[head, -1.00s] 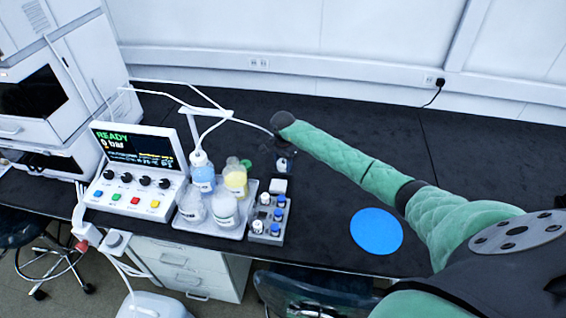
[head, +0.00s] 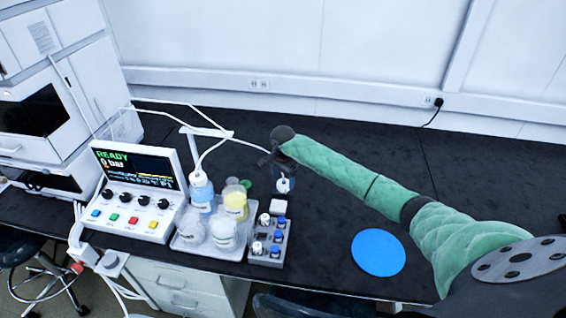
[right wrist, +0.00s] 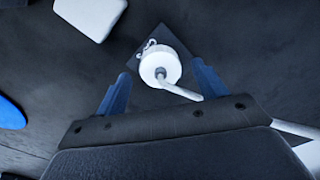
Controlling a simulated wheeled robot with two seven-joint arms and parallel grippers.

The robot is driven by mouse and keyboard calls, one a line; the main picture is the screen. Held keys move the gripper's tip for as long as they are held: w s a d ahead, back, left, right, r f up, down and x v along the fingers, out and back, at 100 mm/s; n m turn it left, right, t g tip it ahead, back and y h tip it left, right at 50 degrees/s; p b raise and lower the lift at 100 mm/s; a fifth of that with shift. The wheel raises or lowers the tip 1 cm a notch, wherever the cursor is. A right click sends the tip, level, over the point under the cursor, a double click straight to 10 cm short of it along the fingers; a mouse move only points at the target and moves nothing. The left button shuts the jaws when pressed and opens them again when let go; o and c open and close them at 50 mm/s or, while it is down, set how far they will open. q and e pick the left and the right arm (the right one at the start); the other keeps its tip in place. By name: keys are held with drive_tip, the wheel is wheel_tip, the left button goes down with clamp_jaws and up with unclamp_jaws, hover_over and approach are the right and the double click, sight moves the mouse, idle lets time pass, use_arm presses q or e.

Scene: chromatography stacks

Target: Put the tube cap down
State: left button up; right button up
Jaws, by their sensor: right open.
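The tube cap (right wrist: 160,66) is a white round piece with a white tube running from it, seen in the right wrist view. It rests over a dark square patch or holder on the black bench; what supports it is unclear. In the head view the cap shows as a small white spot (head: 284,183) below my right gripper (head: 277,162). In the wrist view that gripper (right wrist: 160,76) is open, its two blue fingers on either side of the cap with gaps, and appears to touch nothing. My left gripper is out of view.
A grey rack (head: 257,256) of small vials and a tray (head: 190,248) of bottles stand left of the gripper. A white block (head: 278,207) lies nearby. A control box (head: 130,214) is further left. A blue disc (head: 378,252) lies on clear bench at right.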

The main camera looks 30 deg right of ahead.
sight(283, 180)
wheel_tip(283, 180, up, 8)
drive_tip(key=b, duration=0.2)
drive_tip(key=shift+b, duration=0.4)
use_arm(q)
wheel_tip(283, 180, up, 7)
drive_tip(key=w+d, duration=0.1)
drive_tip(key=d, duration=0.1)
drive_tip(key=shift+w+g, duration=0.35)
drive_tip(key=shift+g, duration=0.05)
use_arm(e)
drive_tip(key=shift+r, duration=0.8)
